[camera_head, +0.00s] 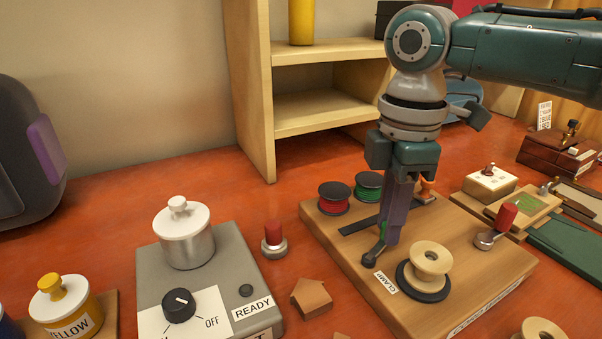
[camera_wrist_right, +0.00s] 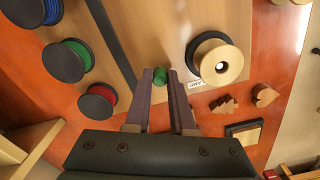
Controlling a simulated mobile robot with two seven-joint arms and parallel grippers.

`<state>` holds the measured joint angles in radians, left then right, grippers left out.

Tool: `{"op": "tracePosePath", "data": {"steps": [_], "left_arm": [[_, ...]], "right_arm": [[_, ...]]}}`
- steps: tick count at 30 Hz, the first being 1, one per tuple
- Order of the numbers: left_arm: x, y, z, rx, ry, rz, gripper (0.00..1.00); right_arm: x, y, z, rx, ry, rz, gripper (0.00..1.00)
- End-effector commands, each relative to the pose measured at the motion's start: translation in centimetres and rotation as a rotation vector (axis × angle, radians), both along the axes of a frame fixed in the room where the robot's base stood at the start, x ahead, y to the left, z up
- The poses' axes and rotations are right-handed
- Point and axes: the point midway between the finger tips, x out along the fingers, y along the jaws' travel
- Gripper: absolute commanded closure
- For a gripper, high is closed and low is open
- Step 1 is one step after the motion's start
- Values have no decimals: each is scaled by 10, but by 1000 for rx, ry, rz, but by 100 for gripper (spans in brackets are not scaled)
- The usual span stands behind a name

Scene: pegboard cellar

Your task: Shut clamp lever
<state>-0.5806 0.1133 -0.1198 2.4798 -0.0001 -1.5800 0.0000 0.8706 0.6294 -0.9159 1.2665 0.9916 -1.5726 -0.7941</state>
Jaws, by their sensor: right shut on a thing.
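The clamp lever (camera_head: 370,258) is on the wooden board, beside a label reading CLAMP (camera_head: 386,283). It has a dark rounded foot and a green handle, mostly hidden by my fingers. My right gripper (camera_head: 390,232) points down over the board and is shut on this green handle. In the right wrist view the green handle (camera_wrist_right: 160,73) shows between the two finger tips of my right gripper (camera_wrist_right: 162,80). A wooden spool (camera_head: 430,262) on a black disc stands just right of the lever. How far the lever is turned is hard to tell. My left gripper is not in view.
The wooden board (camera_head: 330,238) also carries a red reel (camera_head: 333,200), a green reel (camera_head: 368,188) and a dark strip. A grey box (camera_head: 232,262) with a dial and a metal pot stands to the left. A red-topped peg (camera_head: 273,238) stands between them.

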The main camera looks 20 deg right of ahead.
Motion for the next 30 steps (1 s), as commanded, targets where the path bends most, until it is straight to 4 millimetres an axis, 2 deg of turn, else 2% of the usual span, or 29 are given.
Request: {"op": "tracePosePath", "data": {"steps": [1, 6, 15, 22, 30], "left_arm": [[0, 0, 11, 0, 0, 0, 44], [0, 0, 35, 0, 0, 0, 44], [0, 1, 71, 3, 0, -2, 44], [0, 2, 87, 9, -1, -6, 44], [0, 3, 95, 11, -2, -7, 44]], "right_arm": [[-2, 0, 5, 2, 3, -24, 100], [-7, -1, 7, 3, 4, -135, 100], [-16, -3, 6, 3, 3, -361, 100], [-21, -3, 4, 3, 2, -490, 100], [-23, -3, 2, 3, -1, -563, 100]]}}
